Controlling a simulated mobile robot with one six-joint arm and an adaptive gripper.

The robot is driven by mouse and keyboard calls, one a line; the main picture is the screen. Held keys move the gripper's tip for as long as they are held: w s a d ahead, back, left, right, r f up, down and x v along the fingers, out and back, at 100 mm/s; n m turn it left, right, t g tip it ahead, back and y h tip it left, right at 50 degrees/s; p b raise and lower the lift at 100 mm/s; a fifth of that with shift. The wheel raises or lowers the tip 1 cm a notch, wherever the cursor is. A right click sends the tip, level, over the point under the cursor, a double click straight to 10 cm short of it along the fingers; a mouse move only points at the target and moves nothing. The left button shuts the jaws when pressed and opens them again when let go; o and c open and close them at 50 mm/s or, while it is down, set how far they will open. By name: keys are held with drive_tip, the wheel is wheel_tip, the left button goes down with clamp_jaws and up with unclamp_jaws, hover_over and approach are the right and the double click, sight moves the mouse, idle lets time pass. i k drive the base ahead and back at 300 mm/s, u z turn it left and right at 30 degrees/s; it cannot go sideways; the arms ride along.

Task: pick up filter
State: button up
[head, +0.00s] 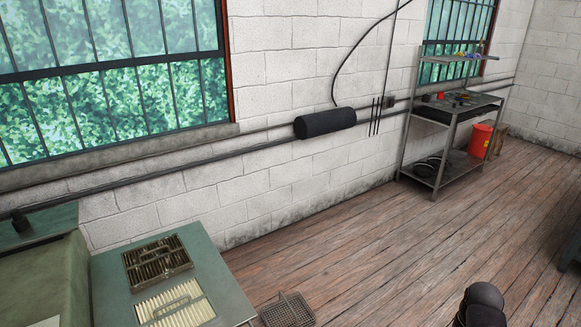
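A wire-mesh basket-like piece (288,310) is on the floor beside the bench, cut by the lower edge. I cannot tell for sure which is the filter. A dark rounded part at the bottom right looks like my arm. My gripper is not in view.
A metal shelf (455,115) with small items stands by the far wall, with a red bucket (480,139) beside it. The wooden floor (380,240) is clear in the middle.

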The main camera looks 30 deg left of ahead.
sight(146, 265)
drive_tip(key=u, duration=0.5)
drive_tip(key=i, duration=0.5)
drive_tip(key=u, duration=0.7)
drive_tip(key=i, duration=0.5)
drive_tip(key=u, duration=0.3)
